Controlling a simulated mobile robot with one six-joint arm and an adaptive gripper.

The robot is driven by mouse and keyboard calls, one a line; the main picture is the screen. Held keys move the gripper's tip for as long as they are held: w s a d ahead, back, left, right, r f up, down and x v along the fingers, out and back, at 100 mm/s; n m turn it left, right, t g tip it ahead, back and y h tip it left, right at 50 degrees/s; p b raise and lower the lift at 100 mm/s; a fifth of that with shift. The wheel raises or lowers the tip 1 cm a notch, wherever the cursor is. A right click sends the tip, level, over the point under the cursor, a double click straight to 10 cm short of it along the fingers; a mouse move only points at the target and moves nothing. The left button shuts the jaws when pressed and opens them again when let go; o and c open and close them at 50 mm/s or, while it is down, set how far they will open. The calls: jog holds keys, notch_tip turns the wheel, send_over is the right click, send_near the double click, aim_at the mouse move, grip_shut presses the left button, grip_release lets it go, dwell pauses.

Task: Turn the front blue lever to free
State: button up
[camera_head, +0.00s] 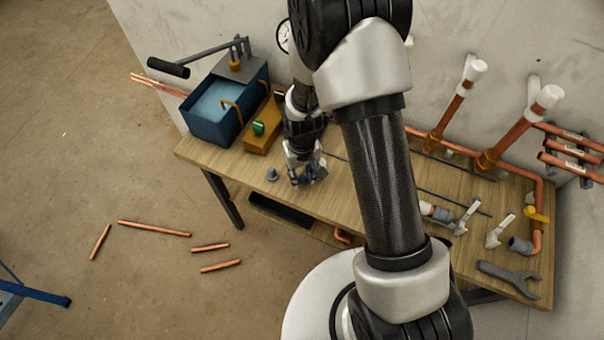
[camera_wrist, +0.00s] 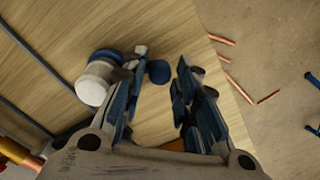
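My gripper (camera_head: 303,181) is low over the left part of the bench, its fingers apart. In the wrist view its two fingers (camera_wrist: 155,92) frame a small dark-blue round part (camera_wrist: 158,71), with a visible gap to the right finger. Left of the left finger is a pale round fitting (camera_wrist: 97,82) with blue edges, partly hidden by that finger. I cannot tell whether the blue part is the front blue lever, nor its setting. No blue lever stands out clearly in the head view, where my arm covers much of the bench.
The wooden bench (camera_head: 226,160) carries a blue tank (camera_head: 213,112), a small grey part (camera_head: 272,174), white-handled valves (camera_head: 500,231) and a wrench (camera_head: 510,277). Vertical copper pipes (camera_head: 450,112) stand by the wall. Loose copper pipes (camera_head: 154,228) lie on the floor.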

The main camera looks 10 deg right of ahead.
notch_tip(320, 180, up, 12)
dwell(0.6)
dwell(0.4)
